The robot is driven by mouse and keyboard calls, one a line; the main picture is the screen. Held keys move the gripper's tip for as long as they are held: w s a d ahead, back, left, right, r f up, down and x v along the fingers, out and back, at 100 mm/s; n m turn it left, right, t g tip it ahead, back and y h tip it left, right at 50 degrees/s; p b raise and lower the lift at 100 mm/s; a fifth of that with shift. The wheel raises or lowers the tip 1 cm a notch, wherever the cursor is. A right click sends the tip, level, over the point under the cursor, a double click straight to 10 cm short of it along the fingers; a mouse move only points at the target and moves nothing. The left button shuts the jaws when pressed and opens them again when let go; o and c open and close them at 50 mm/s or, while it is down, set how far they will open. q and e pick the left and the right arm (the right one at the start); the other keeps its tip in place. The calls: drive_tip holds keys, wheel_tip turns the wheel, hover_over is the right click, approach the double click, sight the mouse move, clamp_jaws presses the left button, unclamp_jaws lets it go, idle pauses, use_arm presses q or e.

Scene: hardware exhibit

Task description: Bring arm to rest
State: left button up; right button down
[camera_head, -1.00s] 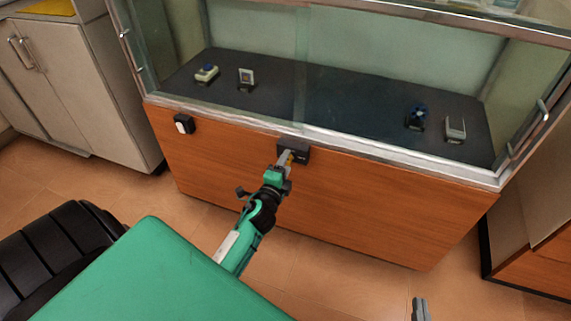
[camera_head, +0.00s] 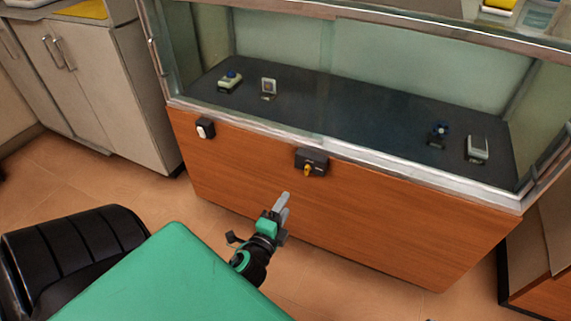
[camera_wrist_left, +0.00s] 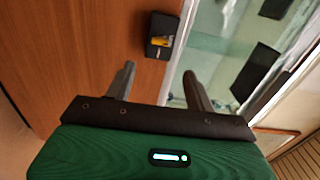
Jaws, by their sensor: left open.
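My left gripper (camera_head: 282,201) is in the head view, in front of the wooden cabinet front and below the black switch box (camera_head: 312,162) with a yellow knob (camera_head: 308,170). It is apart from the box. In the left wrist view its two grey fingers (camera_wrist_left: 158,88) stand wide apart with nothing between them. The black box (camera_wrist_left: 162,36) with its yellow knob (camera_wrist_left: 161,41) shows beyond the fingers. My right gripper is not in view.
The glass display case (camera_head: 350,195) holds several small devices on a dark shelf. Floor below the case is clear.

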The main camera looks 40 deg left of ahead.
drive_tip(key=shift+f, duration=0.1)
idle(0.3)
